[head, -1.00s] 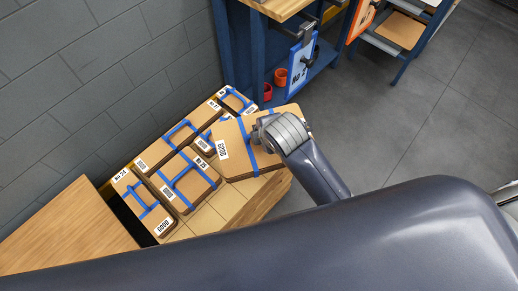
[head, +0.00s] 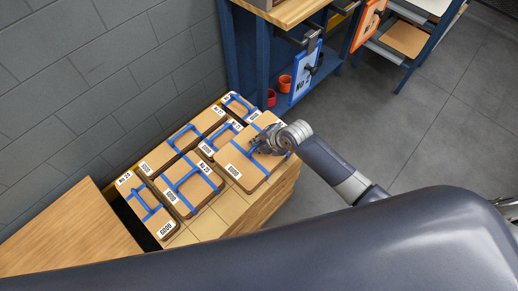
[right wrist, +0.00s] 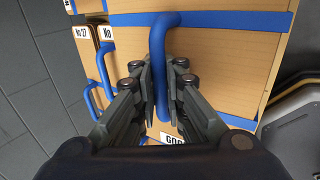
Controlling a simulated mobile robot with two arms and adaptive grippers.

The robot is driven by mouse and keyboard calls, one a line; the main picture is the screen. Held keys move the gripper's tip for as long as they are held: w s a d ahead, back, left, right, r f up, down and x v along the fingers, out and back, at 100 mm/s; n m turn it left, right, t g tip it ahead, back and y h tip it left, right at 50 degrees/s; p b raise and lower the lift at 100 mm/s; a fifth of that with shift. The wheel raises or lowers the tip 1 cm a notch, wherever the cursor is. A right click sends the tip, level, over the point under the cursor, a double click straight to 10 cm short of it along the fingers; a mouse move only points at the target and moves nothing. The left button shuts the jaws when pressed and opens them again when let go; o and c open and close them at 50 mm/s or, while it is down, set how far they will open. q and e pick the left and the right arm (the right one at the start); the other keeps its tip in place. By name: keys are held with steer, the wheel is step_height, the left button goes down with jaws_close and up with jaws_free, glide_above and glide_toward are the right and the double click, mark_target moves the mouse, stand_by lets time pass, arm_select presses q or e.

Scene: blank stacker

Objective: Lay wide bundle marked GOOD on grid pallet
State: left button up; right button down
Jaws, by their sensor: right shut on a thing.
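The wide bundle (head: 240,158) is a tan stack of boards with blue straps, a blue handle and a white label reading GOOD. My right gripper (head: 263,143) is shut on its blue handle. In the right wrist view the two fingers (right wrist: 161,85) stand on either side of the handle (right wrist: 158,45), and the label is partly hidden. The bundle is over the right part of the wooden grid pallet (head: 208,228), lined up with its rows. I cannot tell whether it touches the pallet. My left gripper is out of view.
Several strapped bundles, such as one marked No 23 (head: 188,183), fill the pallet's left and back. A wooden surface (head: 70,235) lies at left by the grey wall. A blue workbench (head: 262,60) stands behind. Bare pallet shows at the front.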

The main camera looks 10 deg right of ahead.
step_height(320, 180, down, 4)
steer(key=shift+r, duration=0.25)
steer(key=c, duration=1.7)
jaws_free()
steer(key=shift+o, duration=0.2)
steer(key=shift+s, duration=0.1)
steer(key=p+v, duration=0.1)
steer(key=v, duration=1.1)
